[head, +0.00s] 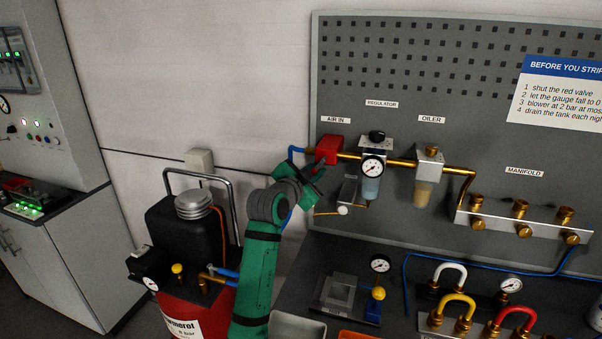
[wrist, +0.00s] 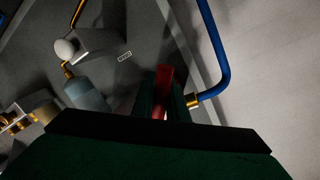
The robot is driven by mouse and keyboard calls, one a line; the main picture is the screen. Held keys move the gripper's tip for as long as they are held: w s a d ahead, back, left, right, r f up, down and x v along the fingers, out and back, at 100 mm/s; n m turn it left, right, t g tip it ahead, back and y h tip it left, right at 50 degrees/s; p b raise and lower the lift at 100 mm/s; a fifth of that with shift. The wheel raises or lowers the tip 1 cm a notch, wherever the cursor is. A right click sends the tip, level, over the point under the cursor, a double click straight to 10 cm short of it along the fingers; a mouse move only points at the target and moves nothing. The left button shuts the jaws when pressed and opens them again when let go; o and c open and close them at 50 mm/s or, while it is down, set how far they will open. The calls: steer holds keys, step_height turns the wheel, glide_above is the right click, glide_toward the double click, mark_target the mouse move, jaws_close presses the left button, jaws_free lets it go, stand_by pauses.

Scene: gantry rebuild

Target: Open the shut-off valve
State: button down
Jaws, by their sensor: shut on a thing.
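The red shut-off valve (head: 329,148) sits on the brass air line under the AIR IN label, at the left edge of the grey panel. My green gripper (head: 313,176) reaches up to it from below left. In the wrist view a red part of the valve (wrist: 165,77) lies between the two dark green fingers of my gripper (wrist: 162,98), which are shut on it. The fingers hide much of the valve there, and I cannot tell its handle's exact angle. A blue hose (wrist: 215,45) meets a brass fitting close beside the fingers.
Right of the valve are the regulator with its gauge (head: 372,167), the oiler (head: 427,171) and the manifold (head: 520,221). A white-knobbed lever (head: 342,210) sticks out just below right of my gripper. A red and black tank unit (head: 185,236) stands at lower left.

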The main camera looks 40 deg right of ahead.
steer(key=shift+s+d, duration=0.15)
steer(key=c, duration=1.7)
jaws_free()
steer(key=shift+c, duration=0.2)
